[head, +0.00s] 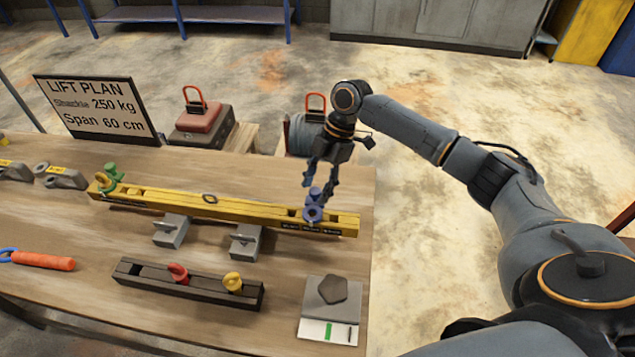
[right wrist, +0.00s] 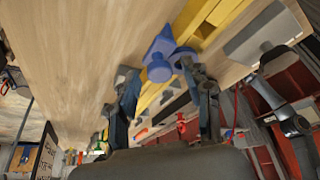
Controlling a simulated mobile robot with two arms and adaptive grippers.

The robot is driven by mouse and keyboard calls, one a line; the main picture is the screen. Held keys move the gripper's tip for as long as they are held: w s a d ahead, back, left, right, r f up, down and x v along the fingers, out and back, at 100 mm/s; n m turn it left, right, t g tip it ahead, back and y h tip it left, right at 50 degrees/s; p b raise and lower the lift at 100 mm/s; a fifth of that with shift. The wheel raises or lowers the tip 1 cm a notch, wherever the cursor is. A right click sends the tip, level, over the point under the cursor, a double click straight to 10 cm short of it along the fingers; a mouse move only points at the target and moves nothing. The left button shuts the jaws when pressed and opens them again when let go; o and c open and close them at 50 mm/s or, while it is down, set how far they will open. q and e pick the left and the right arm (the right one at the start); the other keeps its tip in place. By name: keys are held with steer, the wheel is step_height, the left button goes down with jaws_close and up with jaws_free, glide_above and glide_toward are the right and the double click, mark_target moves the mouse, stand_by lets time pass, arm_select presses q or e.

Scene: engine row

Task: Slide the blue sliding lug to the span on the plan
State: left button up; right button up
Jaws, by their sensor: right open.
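The blue sliding lug (head: 314,207) sits on the right part of the yellow beam (head: 255,212), near its right end. A green lug (head: 110,178) is at the beam's left end. The lift plan sign (head: 95,105) reads "Shackle 250 kg" and "Span 60 cm". My right gripper (head: 321,182) is open, just above the blue lug, fingers pointing down. My left gripper is not in view.
Two grey supports (head: 172,231) stand at the beam's front. A dark rack (head: 188,284) holds a red and a yellow shackle. A grey plate (head: 332,297) is at the front right, an orange handle (head: 42,260) at the left.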

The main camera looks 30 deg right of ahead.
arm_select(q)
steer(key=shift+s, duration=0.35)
arm_select(e)
jaws_close()
arm_select(q)
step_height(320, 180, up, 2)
steer(key=shift+p, duration=1)
arm_select(e)
steer(key=s+d, duration=0.1)
steer(key=d, duration=0.1)
steer(key=s+d, duration=0.2)
steer(key=shift+d, duration=0.1)
jaws_free()
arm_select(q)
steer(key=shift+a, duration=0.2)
arm_select(e)
steer(key=shift+r, duration=0.1)
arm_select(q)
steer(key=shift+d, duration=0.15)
arm_select(e)
steer(key=v, duration=1.1)
steer(key=shift+d+r, duration=0.2)
steer(key=shift+r, duration=0.15)
